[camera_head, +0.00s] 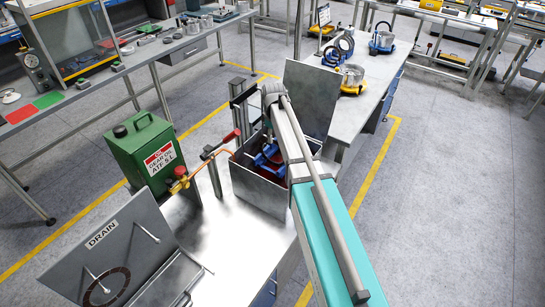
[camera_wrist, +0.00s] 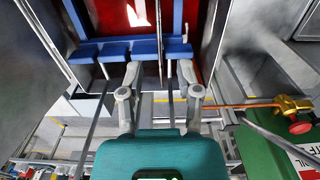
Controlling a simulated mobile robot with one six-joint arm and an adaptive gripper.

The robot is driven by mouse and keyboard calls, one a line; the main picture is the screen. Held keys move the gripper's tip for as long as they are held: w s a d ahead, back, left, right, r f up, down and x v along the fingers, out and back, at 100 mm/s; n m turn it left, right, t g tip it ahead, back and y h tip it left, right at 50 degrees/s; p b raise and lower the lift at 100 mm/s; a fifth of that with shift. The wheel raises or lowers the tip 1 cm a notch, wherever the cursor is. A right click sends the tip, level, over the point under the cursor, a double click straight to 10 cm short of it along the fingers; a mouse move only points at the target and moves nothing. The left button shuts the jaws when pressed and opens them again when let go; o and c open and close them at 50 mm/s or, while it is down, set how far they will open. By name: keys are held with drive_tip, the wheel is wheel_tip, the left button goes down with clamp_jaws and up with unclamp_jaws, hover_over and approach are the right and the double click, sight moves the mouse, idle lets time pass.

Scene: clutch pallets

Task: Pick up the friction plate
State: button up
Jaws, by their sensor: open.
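I cannot clearly make out the friction plate in either view. In the head view my arm reaches to an open metal box (camera_head: 258,192) on the near bench, and my gripper is hard to make out there. In the wrist view my gripper (camera_wrist: 159,76) is open, with its two fingers apart, pointing at a blue rack (camera_wrist: 117,50) over dark red liquid (camera_wrist: 120,14). A thin pale strip (camera_wrist: 159,25) runs up between the fingers; I cannot tell whether it is a plate edge. The blue rack (camera_head: 268,158) also shows inside the box.
A green gear-oil can (camera_head: 125,155) with an orange pipe and brass valve (camera_head: 180,180) stands left of the box. The raised box lid (camera_head: 308,95) is behind my arm. A drain tray (camera_head: 165,285) is at front left.

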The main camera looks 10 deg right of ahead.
drive_tip(key=shift+f+b, duration=0.85)
drive_tip(key=shift+f, duration=0.3)
drive_tip(key=shift+c, duration=0.2)
clamp_jaws()
